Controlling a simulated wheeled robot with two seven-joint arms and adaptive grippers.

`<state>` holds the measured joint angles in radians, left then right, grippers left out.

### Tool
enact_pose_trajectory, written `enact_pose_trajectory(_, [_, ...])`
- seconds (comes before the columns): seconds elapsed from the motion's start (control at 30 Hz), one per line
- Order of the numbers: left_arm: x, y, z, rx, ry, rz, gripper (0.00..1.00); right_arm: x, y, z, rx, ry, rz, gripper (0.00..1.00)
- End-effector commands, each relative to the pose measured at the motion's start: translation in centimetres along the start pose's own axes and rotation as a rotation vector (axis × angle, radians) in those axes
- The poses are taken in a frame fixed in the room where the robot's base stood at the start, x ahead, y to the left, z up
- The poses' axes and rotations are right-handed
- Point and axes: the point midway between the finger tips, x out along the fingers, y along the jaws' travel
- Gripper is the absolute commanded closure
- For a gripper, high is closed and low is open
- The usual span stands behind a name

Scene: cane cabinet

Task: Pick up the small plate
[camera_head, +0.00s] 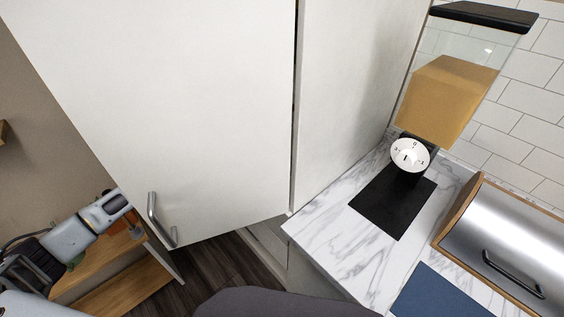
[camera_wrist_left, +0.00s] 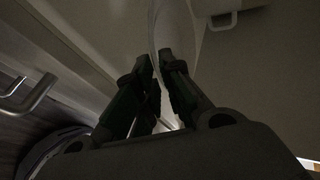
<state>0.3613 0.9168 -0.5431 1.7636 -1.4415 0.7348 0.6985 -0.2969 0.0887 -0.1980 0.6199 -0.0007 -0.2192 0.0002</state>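In the left wrist view my left gripper (camera_wrist_left: 160,64) has its two dark fingers close together. A pale, curved, thin-edged thing, which looks like the small plate (camera_wrist_left: 177,25), runs between the fingertips and up beyond them. The fingers appear closed on its edge, though the picture is dark. In the head view my left arm comes in from the left and passes behind the white cabinet door, which hides the gripper and the plate. My right gripper is in neither view.
The large white cabinet door (camera_head: 185,100) with a metal handle (camera_head: 155,218) stands in front of my left arm. A wooden shelf (camera_head: 125,285) stands lower left.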

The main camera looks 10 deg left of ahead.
Motion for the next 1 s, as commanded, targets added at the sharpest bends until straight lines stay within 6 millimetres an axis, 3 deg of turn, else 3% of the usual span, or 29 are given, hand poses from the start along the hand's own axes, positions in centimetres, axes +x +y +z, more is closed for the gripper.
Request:
enact_pose_trajectory(0.3, [2.2,-0.1,0.0,-0.001,0.000,-0.001,0.91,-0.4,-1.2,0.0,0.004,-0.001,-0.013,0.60])
enact_pose_trajectory(0.87, [2.4,0.0,0.0,0.000,0.000,0.000,0.91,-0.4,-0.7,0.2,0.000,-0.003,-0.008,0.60])
enact_pose_trajectory(0.93, [2.4,0.0,0.0,0.000,0.000,0.000,1.00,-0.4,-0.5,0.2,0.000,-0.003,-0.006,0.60])
enact_pose_trajectory(1.0, [2.4,0.0,0.0,0.000,0.000,0.000,1.00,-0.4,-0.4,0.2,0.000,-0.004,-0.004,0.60])
